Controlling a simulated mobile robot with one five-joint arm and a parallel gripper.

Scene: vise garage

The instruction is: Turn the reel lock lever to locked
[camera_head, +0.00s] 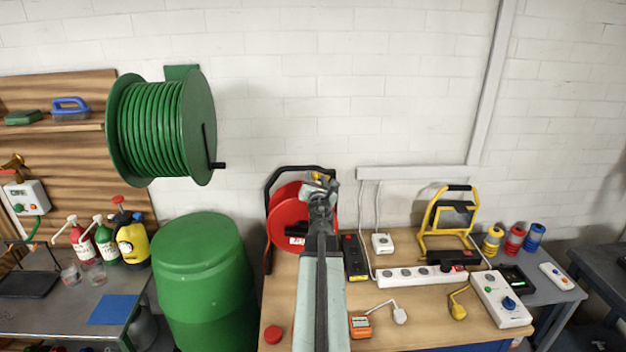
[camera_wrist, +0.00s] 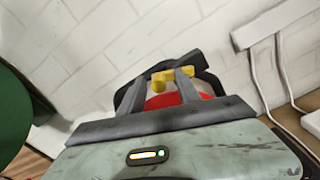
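The red cable reel (camera_head: 284,212) stands on the wooden workbench against the wall, in a black frame with a handle on top. A yellow lever (camera_wrist: 163,79) shows at the top of the reel in the wrist view; part of it also shows just behind my gripper in the head view. My gripper (camera_head: 322,186) is in front of the reel and hides its right part.
A green hose reel (camera_head: 160,128) hangs on the wall at left, above a green barrel (camera_head: 203,270). Right of my arm are a black device (camera_head: 354,258), a white power strip (camera_head: 422,276) and a yellow work lamp (camera_head: 447,222). A red round object (camera_head: 273,334) lies near the front edge.

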